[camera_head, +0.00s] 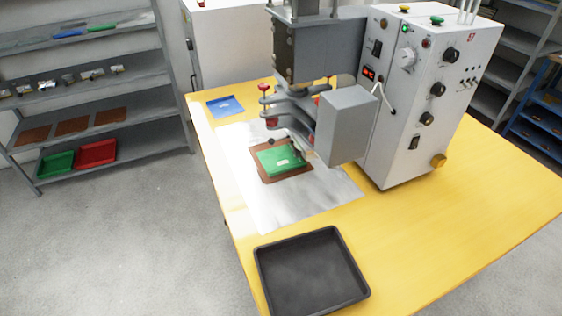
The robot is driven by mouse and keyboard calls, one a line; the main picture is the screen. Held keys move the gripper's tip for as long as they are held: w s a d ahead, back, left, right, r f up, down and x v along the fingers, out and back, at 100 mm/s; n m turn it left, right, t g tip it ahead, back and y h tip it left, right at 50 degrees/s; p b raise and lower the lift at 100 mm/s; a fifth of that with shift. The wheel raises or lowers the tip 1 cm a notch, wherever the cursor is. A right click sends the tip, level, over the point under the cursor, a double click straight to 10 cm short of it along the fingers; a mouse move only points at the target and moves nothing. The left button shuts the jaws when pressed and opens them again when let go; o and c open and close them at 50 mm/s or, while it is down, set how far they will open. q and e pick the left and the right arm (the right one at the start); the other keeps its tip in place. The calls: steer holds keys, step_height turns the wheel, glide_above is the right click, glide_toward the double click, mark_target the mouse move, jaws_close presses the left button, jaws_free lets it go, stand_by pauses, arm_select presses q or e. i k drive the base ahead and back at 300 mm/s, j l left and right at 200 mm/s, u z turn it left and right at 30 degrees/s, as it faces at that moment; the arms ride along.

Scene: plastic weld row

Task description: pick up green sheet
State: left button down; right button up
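A green sheet (279,161) with a small white label lies on a brown board (297,174) on the bright metal plate (285,204) of the yellow table. It sits below and in front of the welding press (305,60), whose clamp arms reach over its back edge. Neither of my grippers shows in the head view, so I cannot see whether they are open or shut.
An empty black tray (328,236) stands at the table's front. A blue sheet (225,106) lies at the back left. A white control box (425,105) stands on the right. The yellow table (470,215) is clear at front right. Shelves (85,94) stand left.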

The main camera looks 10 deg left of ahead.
mark_target(279, 160)
steer(key=i+j+z, duration=0.15)
steer(key=j+z, duration=0.3)
steer(key=i+j+z, duration=0.1)
steer(key=j+z, duration=0.2)
steer(key=z, duration=0.15)
steer(key=j+z, duration=0.45)
